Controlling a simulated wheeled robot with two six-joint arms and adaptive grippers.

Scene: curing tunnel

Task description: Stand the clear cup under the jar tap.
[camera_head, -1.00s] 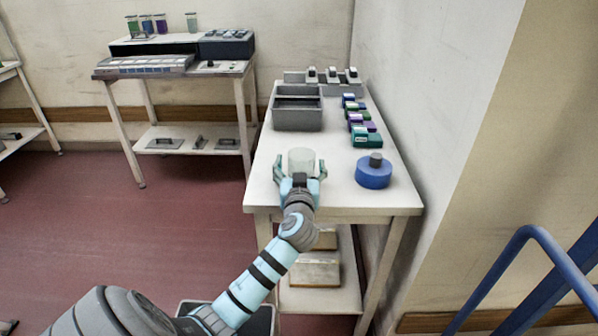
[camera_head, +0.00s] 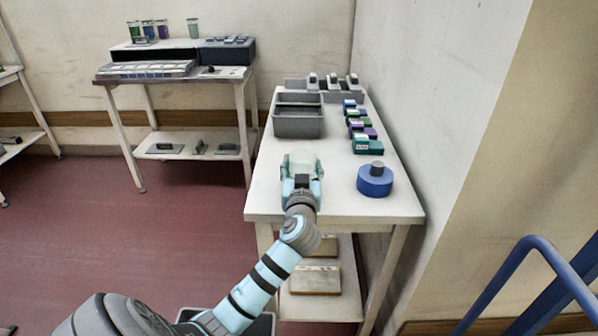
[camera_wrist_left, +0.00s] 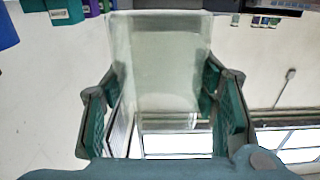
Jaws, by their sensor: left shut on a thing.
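The clear cup (camera_head: 303,162) is near the left edge of the white table, between the fingers of my left gripper (camera_head: 302,180). The left gripper is shut on the cup. In the left wrist view the clear cup (camera_wrist_left: 158,70) shows large and see-through, with a green-padded finger of my left gripper (camera_wrist_left: 165,105) on each side. I cannot tell whether the cup's base touches the table. My right gripper is not in view. I see no jar tap that I can make out.
The white table (camera_head: 340,205) carries a grey divided bin (camera_head: 298,132), several coloured boxes (camera_head: 368,147) and a blue round thing with a dark knob (camera_head: 375,182). A wall borders its right side. A second table (camera_head: 243,75) stands at the back left.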

